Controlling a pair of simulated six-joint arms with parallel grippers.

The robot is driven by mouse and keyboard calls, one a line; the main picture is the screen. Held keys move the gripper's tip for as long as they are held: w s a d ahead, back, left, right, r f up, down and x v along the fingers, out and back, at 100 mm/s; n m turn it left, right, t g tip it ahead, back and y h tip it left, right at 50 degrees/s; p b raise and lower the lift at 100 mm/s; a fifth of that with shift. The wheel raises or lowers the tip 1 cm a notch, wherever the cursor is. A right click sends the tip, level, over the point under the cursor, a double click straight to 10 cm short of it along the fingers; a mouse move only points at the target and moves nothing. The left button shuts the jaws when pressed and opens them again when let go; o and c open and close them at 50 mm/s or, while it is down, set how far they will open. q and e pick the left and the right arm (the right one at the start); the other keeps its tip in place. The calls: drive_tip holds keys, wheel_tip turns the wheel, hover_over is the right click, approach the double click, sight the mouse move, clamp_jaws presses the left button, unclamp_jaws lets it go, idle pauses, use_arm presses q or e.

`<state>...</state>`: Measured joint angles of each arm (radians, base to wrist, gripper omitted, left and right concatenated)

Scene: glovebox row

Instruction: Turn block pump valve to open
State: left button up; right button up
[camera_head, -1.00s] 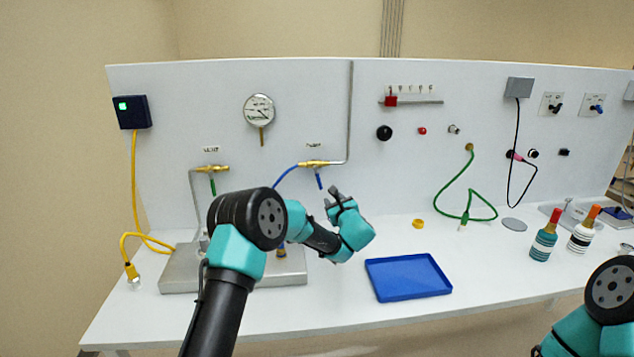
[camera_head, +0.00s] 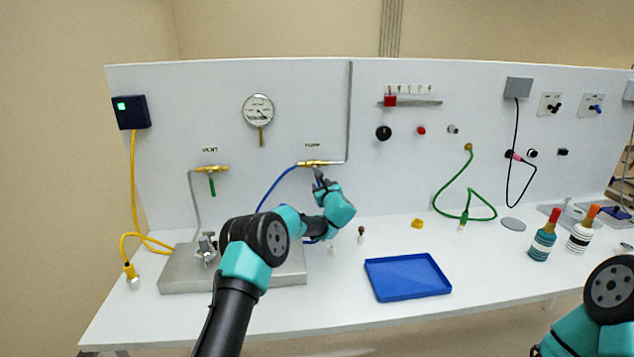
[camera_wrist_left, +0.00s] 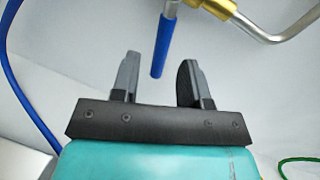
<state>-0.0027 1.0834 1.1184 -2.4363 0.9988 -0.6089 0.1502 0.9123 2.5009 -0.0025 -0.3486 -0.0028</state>
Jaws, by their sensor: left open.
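The pump valve (camera_head: 318,163) is a brass fitting on the white back panel, under a small label, with a blue hose on its left and a grey pipe on its right. In the left wrist view its blue lever handle (camera_wrist_left: 164,45) hangs down, with its lower end between the two fingers. My left gripper (camera_head: 319,174) is just below the valve. In the left wrist view the left gripper (camera_wrist_left: 160,80) is open, with a gap on both sides of the handle. In the head view the gripper hides the handle. The right gripper is out of view.
The vent valve (camera_head: 211,169) with a green handle is on the panel to the left. A metal block (camera_head: 180,274) stands below it. A blue tray (camera_head: 408,277) lies on the bench. Two bottles (camera_head: 543,236) (camera_head: 583,230) stand at the right.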

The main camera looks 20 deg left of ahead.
sight(319, 183)
use_arm(q)
drive_tip(key=shift+x, duration=2.75)
clamp_jaws()
